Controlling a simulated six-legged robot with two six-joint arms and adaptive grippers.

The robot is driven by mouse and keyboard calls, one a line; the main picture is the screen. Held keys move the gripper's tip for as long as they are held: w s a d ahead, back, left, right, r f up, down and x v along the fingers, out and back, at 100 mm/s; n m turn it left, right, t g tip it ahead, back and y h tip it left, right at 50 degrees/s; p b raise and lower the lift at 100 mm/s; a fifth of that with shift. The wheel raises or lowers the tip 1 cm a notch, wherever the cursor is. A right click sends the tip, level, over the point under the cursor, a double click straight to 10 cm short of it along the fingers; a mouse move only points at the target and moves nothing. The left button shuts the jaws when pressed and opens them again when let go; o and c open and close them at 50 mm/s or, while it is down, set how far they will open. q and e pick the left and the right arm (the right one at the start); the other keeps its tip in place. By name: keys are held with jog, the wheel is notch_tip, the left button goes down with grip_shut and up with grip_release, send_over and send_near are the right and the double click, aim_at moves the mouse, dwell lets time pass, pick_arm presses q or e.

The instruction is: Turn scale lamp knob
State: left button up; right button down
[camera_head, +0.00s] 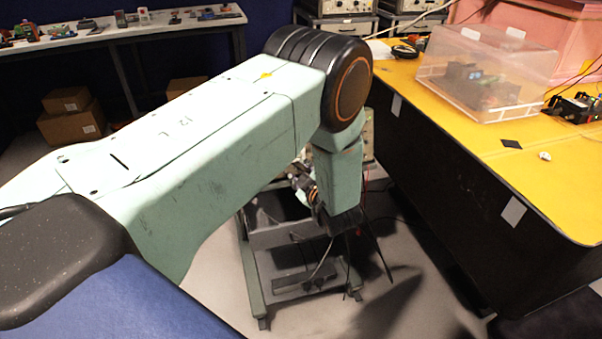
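My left arm comes in from the left and fills the middle of the head view. Its elbow bends down in front of a wheeled cart (252,275) carrying equipment. My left gripper (302,184) shows only as a small, dark metallic part beside the lower arm link, mostly hidden behind my arm. Its fingertips cannot be made out. A strip of a pale instrument panel (368,135) shows just right of the elbow, above the cart. The scale lamp knob cannot be made out; my arm covers most of the panel. My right gripper is not in view.
A yellow-topped table (470,150) stands to the right with a clear plastic box (485,75) on it. A white bench (120,35) with small items is at the back left, with cardboard boxes (70,118) below. Dark cables hang by the cart.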

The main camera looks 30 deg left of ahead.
pick_arm(q)
jog(key=shift+s+a, duration=0.1)
jog(key=shift+w+f, duration=0.1)
jog(key=shift+w, duration=0.1)
jog(key=c, duration=0.5)
jog(key=shift+s, duration=0.1)
grip_shut()
jog(key=shift+m, duration=2)
jog(key=o, duration=0.5)
grip_release()
